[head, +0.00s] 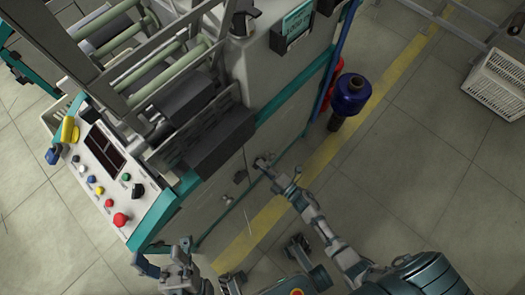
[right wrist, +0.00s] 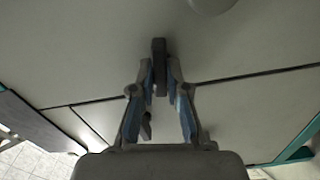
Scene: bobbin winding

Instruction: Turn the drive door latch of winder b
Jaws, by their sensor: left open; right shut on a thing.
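The winder (head: 290,95) is a pale grey machine with teal edges, and its side panel faces me. My right gripper (head: 262,163) reaches from the lower right to this panel. In the right wrist view, its two fingers (right wrist: 160,82) are shut on a dark, narrow upright bar (right wrist: 159,52) in front of the pale door panel (right wrist: 90,50), which looks like the latch handle. In the head view the fingers mostly hide that bar. My left gripper (head: 167,258) is open and empty at the winder's lower corner.
A control panel (head: 105,185) with coloured buttons is at the left. Rollers and a dark block (head: 215,140) stick out above the door. A blue cylinder (head: 350,92) stands right of the winder. A white crate (head: 497,82) is at far right. The right floor is mostly clear.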

